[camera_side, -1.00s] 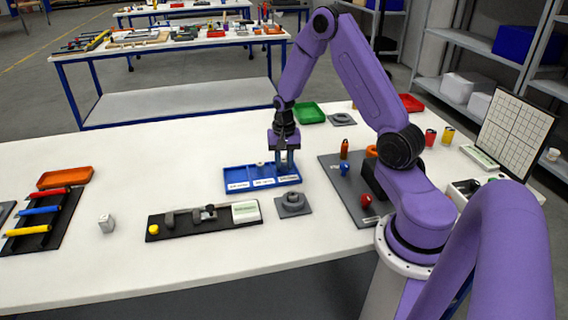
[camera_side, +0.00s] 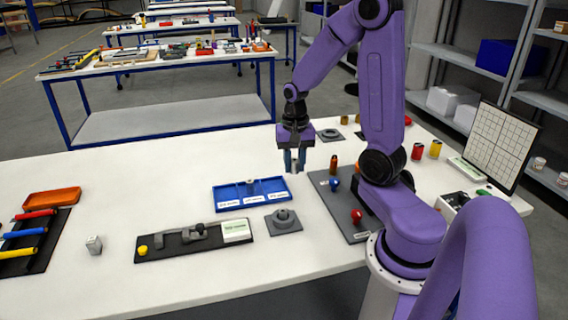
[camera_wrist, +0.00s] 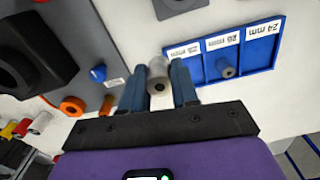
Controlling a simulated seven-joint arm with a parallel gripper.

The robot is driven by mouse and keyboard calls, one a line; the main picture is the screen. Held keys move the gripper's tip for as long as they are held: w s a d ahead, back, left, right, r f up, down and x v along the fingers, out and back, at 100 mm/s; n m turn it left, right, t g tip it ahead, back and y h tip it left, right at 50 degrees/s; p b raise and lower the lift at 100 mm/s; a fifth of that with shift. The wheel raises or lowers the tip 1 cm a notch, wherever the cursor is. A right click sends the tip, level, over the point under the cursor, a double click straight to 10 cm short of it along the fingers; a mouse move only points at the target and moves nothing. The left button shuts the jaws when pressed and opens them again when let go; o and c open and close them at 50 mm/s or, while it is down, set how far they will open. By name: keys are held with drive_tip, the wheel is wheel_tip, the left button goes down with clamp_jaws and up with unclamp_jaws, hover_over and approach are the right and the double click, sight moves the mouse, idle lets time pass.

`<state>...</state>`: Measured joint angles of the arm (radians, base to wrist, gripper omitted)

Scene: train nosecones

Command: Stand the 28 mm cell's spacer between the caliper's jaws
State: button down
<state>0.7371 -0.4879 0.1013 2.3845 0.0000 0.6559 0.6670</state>
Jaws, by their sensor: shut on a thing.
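My gripper (camera_side: 295,166) is shut on a grey hollow spacer (camera_wrist: 158,72), its hole facing the wrist camera. It is raised, above and just right of the blue tray (camera_side: 222,207). The tray (camera_wrist: 262,66) has three labelled cells; one label reads 24 mm, the others are hard to read. The cell at the end nearest my gripper is empty. Another spacer (camera_side: 250,186) stands in the middle cell, also in the wrist view (camera_wrist: 226,68). The caliper (camera_side: 185,236) lies on a dark board in front of the tray, with a gap between its jaws.
A grey board (camera_side: 345,218) with blue, red and orange parts lies to the right. Table between tray and block is clear.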

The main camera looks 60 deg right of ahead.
drive_tip(key=w+a+f+n, duration=0.2)
drive_tip(key=a+n, duration=0.3)
drive_tip(key=a, duration=0.2)
drive_tip(key=w+a+f+n, duration=0.25)
drive_tip(key=a+n, duration=0.25)
drive_tip(key=a, duration=0.3)
drive_tip(key=w+d+r+m, duration=0.2)
drive_tip(key=d+r+m, duration=0.1)
drive_tip(key=d+m, duration=0.25)
drive_tip(key=w+d+r+m, duration=0.2)
drive_tip(key=d+r+m, duration=0.15)
drive_tip(key=d, duration=0.25)
drive_tip(key=m, duration=0.1)
approach(234, 174)
drive_tip(key=s+a+f, duration=0.1)
drive_tip(key=a, duration=0.1)
drive_tip(key=s+a+f, duration=0.1)
drive_tip(key=s+f, duration=0.1)
drive_tip(key=shift+s+a, duration=0.3)
drive_tip(key=shift+a, duration=0.1)
drive_tip(key=shift+w+f, duration=0.2)
drive_tip(key=shift+f, duration=1.5)
drive_tip(key=shift+f, duration=0.2)
drive_tip(key=c, duration=0.9)
unclamp_jaws()
drive_tip(key=shift+o, duration=0.2)
